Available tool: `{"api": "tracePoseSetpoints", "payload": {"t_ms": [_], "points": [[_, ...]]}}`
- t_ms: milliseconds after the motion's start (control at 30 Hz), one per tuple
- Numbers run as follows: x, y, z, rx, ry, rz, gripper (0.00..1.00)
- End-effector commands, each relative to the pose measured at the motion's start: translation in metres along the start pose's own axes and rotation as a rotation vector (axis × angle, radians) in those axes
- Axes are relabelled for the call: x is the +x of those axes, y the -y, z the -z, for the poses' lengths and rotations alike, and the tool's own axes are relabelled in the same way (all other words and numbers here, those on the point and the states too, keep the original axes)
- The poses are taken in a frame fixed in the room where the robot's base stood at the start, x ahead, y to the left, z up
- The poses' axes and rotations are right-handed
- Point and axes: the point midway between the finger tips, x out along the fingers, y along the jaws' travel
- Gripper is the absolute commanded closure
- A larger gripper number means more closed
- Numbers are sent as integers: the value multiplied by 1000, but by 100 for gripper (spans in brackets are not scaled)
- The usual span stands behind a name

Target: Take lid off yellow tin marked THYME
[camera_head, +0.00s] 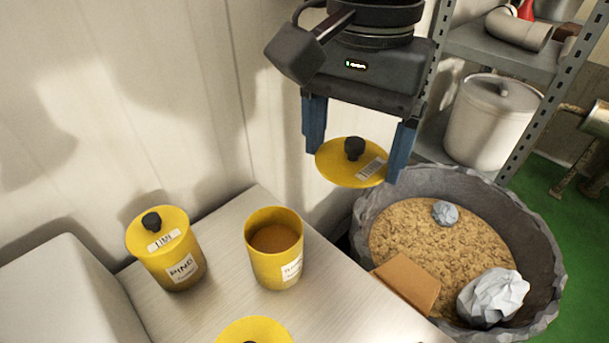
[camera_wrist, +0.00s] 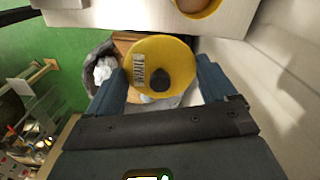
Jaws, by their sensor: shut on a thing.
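The lid also shows in the wrist view (camera_wrist: 176,54) between the fingers (camera_wrist: 160,85). The open yellow tin (camera_head: 270,268) stands upright on the counter with brown contents visible. Its label is turned partly away and hard to read. In the wrist view the tin's edge (camera_wrist: 213,8) shows at the top.
A lidded yellow tin (camera_head: 178,268) with a label like PIND stands left of the open tin. Another yellow lid (camera_head: 232,331) shows at the bottom edge. A round grey bin (camera_head: 545,270) of brown grains stands beyond the counter's right edge. A shelf (camera_head: 470,40) stands behind.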

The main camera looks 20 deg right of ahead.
Motion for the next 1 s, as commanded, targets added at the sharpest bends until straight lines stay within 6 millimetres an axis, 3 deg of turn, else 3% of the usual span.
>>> {"api": "tracePoseSetpoints", "payload": {"t_ms": [300, 1000], "points": [[-17, -17, 16, 0, 0, 1, 44], [-45, -18, 16, -1, 0, -1, 44]]}}
